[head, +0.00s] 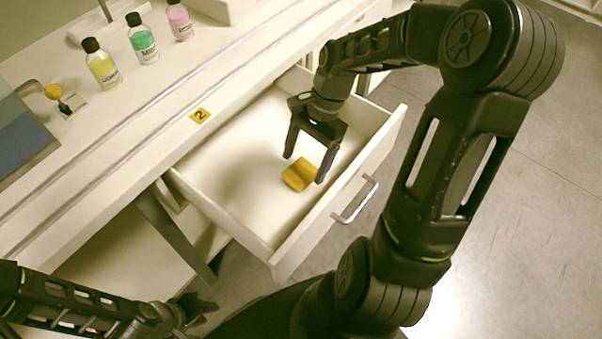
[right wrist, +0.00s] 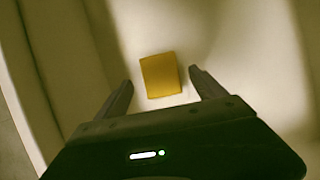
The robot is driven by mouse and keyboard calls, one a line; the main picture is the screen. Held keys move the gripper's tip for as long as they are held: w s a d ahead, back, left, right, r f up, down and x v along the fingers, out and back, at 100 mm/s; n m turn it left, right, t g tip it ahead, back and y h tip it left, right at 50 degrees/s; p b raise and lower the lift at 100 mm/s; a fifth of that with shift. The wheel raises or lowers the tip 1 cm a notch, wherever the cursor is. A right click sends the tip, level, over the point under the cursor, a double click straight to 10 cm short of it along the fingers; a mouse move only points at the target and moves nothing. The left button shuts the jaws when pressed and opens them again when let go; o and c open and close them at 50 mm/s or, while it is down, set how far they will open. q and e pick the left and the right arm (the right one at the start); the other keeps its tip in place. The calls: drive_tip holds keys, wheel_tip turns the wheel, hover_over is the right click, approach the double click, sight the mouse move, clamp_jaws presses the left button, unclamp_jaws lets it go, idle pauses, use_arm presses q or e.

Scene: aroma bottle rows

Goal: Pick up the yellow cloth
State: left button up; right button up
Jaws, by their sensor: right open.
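The yellow cloth (head: 299,175) is a small folded block lying on the floor of the open white drawer (head: 235,190). In the right wrist view the cloth (right wrist: 160,75) lies flat just beyond and between the fingertips. My right gripper (head: 304,169) is inside the drawer, pointing down, with its fingers spread on either side of the cloth. It is open and empty, and its fingers (right wrist: 159,84) do not appear to touch the cloth. My left gripper (head: 205,308) is low at the bottom left, away from the drawer; its jaw state is unclear.
Yellow (head: 102,66), green (head: 142,42) and pink (head: 179,22) bottles stand in a row on the white counter (head: 130,120). A tag marked 2 (head: 200,115) is on the counter's front part. The drawer's front wall carries a metal handle (head: 356,200). The rest of the drawer looks empty.

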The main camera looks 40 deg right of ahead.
sight(303, 169)
drive_tip(key=shift+x, duration=0.95)
drive_tip(key=c, duration=1.5)
drive_tip(key=shift+o, duration=0.2)
drive_tip(key=shift+r, duration=0.15)
wheel_tip(303, 169, up, 10)
drive_tip(key=p, duration=0.1)
drive_tip(key=shift+p, duration=0.4)
